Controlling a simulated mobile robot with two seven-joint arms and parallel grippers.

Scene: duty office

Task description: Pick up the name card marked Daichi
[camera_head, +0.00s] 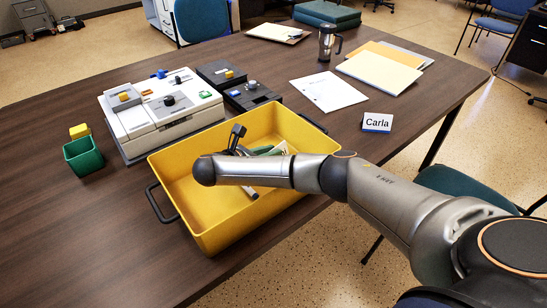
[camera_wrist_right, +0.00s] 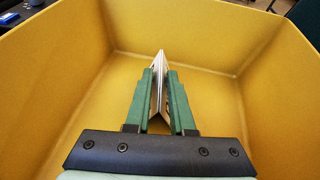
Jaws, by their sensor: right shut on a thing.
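My right gripper (camera_wrist_right: 160,82) is inside the yellow bin (camera_head: 215,242), its green fingers shut on a folded white card (camera_wrist_right: 160,62). The card stands up between the fingers like a small tent seen end-on. Its printed face is turned away, so I cannot read a name on it. In the head view my right arm hides most of the gripper, with a little green and white showing just beyond the wrist. The only name I can read is Carla, on another name card (camera_head: 377,122) standing on the table right of the bin. My left gripper is out of view.
The bin's walls surround my right gripper. On the dark table (camera_head: 330,125) are a white device (camera_head: 165,115), black boxes (camera_head: 250,95), a green cup (camera_head: 83,156), a white sheet (camera_head: 328,91), folders (camera_head: 380,72) and a metal mug (camera_head: 326,43). Clear tabletop lies around the Carla card.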

